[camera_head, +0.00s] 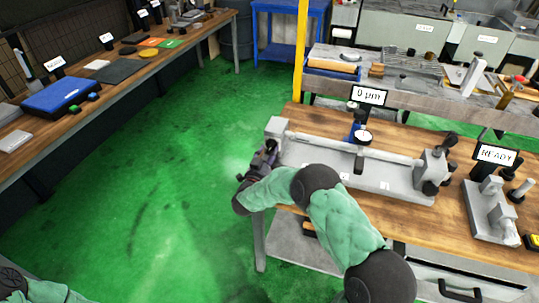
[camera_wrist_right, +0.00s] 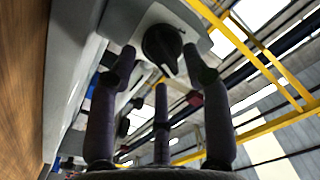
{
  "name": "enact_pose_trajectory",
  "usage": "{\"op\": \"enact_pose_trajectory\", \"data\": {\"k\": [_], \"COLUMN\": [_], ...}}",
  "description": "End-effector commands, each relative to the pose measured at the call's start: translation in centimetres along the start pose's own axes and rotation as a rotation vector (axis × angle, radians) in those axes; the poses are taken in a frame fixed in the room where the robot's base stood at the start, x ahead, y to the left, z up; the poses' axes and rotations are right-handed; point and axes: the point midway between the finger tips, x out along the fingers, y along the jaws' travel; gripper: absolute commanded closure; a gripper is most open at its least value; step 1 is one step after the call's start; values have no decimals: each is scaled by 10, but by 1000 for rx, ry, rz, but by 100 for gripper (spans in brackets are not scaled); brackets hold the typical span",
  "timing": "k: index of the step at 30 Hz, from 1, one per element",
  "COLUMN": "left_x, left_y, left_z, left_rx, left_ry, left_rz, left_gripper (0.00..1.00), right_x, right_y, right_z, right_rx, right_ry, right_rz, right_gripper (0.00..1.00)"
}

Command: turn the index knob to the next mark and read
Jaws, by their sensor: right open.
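The dark round index knob (camera_wrist_right: 162,46) with a light pointer line sits on a grey block (camera_wrist_right: 120,20) in the right wrist view. My right gripper (camera_wrist_right: 160,68) is open, its fingers spread below and to both sides of the knob. I cannot tell whether they touch it. In the head view my right gripper (camera_head: 264,156) is at the left end of the long grey bench fixture (camera_head: 380,186), and the knob is hidden there. A display (camera_head: 369,95) above the fixture reads "0 µm". My left gripper is out of view.
The fixture stands on a wooden bench (camera_head: 455,215). A grey device stands at right, with a "READY" sign (camera_head: 496,154) above it. A second bench with a blue case (camera_head: 58,95) runs along the left. Green floor (camera_head: 170,170) between them is clear.

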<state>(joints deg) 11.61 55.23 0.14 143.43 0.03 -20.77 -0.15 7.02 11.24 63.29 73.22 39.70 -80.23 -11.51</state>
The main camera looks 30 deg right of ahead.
Motion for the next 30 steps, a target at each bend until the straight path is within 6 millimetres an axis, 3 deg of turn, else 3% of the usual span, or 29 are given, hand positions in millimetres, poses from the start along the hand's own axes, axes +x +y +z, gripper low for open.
{"op": "enact_pose_trajectory", "data": {"k": [4,13,14,19,30], "left_x": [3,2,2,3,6], "left_y": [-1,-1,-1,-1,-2], "left_z": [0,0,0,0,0], "left_rx": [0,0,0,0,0], "left_ry": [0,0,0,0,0], "left_rz": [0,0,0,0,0], "left_gripper": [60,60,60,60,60], "right_x": [10,12,12,12,12], "right_y": [1,0,0,0,1], "right_z": [0,0,0,0,1], "right_rx": [0,0,0,0,32], "right_ry": [1,0,0,0,0], "right_rz": [1,0,0,0,0], "right_gripper": [51,51,54,100,100]}}
